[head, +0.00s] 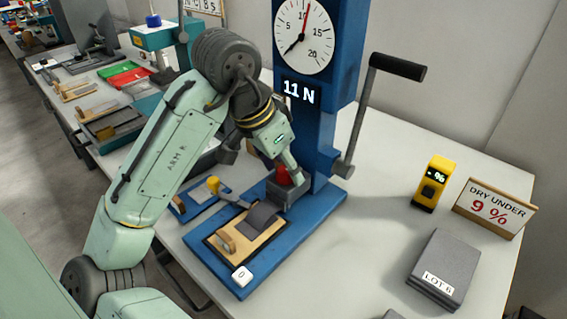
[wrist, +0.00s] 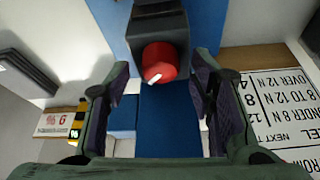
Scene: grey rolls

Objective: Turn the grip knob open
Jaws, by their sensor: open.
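The red grip knob (head: 283,176) sits on a dark grey block (head: 292,195) low on the front of the blue test stand (head: 322,125). In the wrist view the knob (wrist: 160,63) is round, with a white mark pointing down and left. My gripper (wrist: 160,72) is open, with one finger on each side of the knob and a visible gap on both sides. No contact shows. In the head view my gripper partly hides the knob and block. A grey strip (head: 262,216) lies on the stand's base, near a wooden piece (head: 240,245).
A crank handle (head: 375,100) rises right of the stand. The dial (head: 303,37) is above a display reading 11 N. The table between is clear.

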